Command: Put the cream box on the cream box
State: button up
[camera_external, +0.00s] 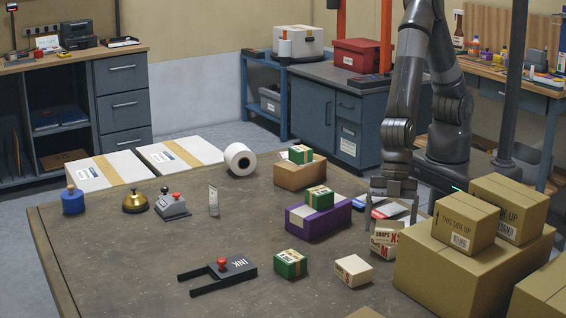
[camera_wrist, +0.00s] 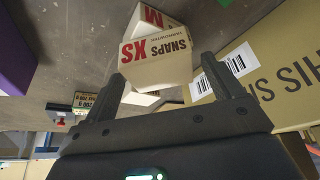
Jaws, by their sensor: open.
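A cream box (camera_external: 386,232) printed "SNAPS XS" appears to rest, turned askew, on another cream box (camera_external: 382,250) marked "M". In the wrist view the "SNAPS XS" box (camera_wrist: 156,62) is just beyond the fingertips, and the "M" box (camera_wrist: 154,16) shows past it, partly covered. My gripper (camera_external: 392,208) points down just above the upper box. Its fingers (camera_wrist: 162,68) are spread apart with nothing held between them. A third cream box (camera_external: 352,271) lies alone on the table, to the left and nearer the camera.
Large cardboard boxes (camera_external: 462,262) stand close to the right of the stack. Another green box (camera_external: 290,264) and a black ink holder (camera_external: 222,272) lie on the table (camera_external: 120,262). Its left part has free room.

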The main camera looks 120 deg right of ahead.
jog(key=s+d+r+m+h, duration=0.1)
jog(key=s+d+r, duration=0.3)
jog(key=d+r, duration=0.25)
jog(key=s+d+r+m+t, duration=0.1)
jog(key=s+d+r+m, duration=0.1)
jog(key=s+d+r, duration=0.45)
jog(key=s+d+r+m+h, duration=0.1)
jog(key=s+d+r, duration=0.25)
jog(key=r, duration=0.55)
jog(key=s+d+r+m, duration=0.2)
jog(key=s+d, duration=0.3)
jog(key=s, duration=0.2)
jog(key=s+d+r+m+t+h, duration=0.1)
jog(key=s+d+r+m, duration=0.1)
jog(key=s+d, duration=0.3)
jog(key=s+m, duration=0.1)
jog(key=s, duration=0.1)
jog(key=shift+s+d, duration=0.4)
